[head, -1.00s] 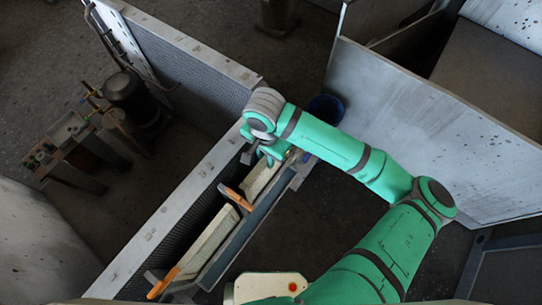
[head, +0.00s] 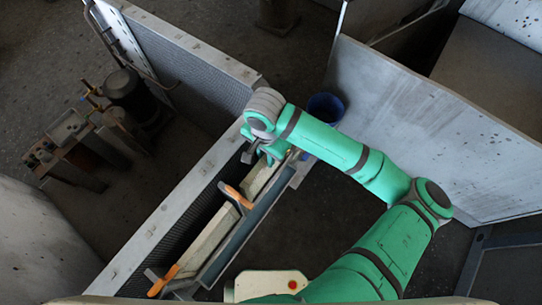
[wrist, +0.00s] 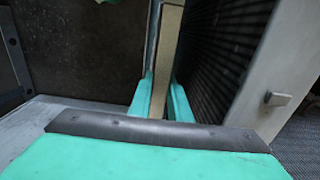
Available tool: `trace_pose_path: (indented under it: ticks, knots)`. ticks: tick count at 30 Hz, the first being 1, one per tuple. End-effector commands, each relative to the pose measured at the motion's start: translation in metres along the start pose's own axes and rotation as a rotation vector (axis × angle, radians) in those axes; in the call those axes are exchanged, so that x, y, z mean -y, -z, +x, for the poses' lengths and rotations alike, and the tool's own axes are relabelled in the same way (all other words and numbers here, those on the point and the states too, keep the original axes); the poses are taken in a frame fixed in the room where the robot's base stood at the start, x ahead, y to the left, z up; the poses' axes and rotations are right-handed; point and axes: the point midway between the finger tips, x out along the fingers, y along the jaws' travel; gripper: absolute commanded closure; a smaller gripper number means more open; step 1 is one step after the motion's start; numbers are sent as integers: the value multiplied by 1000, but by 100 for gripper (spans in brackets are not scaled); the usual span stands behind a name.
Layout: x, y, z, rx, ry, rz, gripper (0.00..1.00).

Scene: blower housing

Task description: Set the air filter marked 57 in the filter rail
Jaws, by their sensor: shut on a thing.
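A long beige air filter piece (head: 258,182) stands on edge at the upper end of the filter rail (head: 243,227). A second beige filter length (head: 208,241) lies in line below it. No number is readable on either. My gripper (head: 262,152) is at the upper end of the row, its fingertips mostly hidden by my wrist in the head view. In the wrist view, the teal fingers of my gripper (wrist: 159,95) are shut on both sides of a beige filter (wrist: 168,50). Whether that filter is fully seated in the rail cannot be told.
A perforated grey wall (head: 183,190) runs along the left. A blue bucket (head: 326,107) and a large grey panel (head: 420,130) stand to the right.

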Motion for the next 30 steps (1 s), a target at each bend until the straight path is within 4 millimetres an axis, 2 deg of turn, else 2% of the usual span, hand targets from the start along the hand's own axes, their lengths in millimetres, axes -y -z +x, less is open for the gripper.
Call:
trace_pose_path:
  ticks: [1, 3, 12, 16, 30]
  knots:
    - [0, 0, 0, 0, 0, 0, 78]
    - [0, 0, 0, 0, 0, 0, 62]
    - [0, 0, -1, 0, 0, 0, 61]
    - [1, 0, -8, -1, 1, 0, 61]
    - [-1, 0, -89, -3, 0, 0, 61]
